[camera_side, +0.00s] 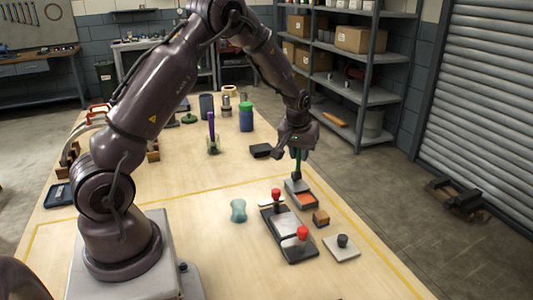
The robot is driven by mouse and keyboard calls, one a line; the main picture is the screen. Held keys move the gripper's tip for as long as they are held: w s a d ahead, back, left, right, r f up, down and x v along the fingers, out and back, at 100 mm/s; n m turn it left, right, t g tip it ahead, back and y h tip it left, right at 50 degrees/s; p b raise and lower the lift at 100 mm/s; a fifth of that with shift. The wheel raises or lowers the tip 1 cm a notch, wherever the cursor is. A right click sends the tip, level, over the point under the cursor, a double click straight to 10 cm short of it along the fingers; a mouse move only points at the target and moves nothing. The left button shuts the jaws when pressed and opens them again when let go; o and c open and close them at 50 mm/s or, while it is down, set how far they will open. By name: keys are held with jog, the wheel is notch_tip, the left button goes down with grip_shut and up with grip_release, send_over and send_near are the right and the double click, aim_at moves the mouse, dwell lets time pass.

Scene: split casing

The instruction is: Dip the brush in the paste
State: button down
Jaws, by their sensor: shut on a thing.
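My gripper (298,153) is shut on a brush (297,168) with a dark green handle, which hangs upright below the fingers. The brush is over the far end of a small grey tray (292,187). Orange paste (305,199) shows in the near part of this tray. The brush's lower end meets the tray's outline in the picture; I cannot tell whether it touches the tray or the paste.
A dark casing with red knobs (288,255) lies just in front of the tray. A small brown block (320,218), a grey plate with a black knob (341,253) and a bluish cup (238,211) stand nearby. A dark box (261,151) lies behind left.

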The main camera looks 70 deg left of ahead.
jog(key=shift+w+d+f, duration=0.15)
jog(key=shift+w+f, duration=0.3)
jog(key=shift+f, duration=0.6)
jog(key=shift+w+d+f, duration=0.2)
jog(key=shift+w+f, duration=0.3)
jog(key=shift+f, duration=0.6)
jog(key=shift+w+d+f, duration=0.15)
jog(key=shift+w+f, duration=0.3)
jog(key=shift+f, duration=0.6)
jog(key=shift+f, duration=0.65)
notch_tip(320, 180, up, 7)
dwell(0.5)
jog(key=shift+r, duration=0.1)
dwell(0.4)
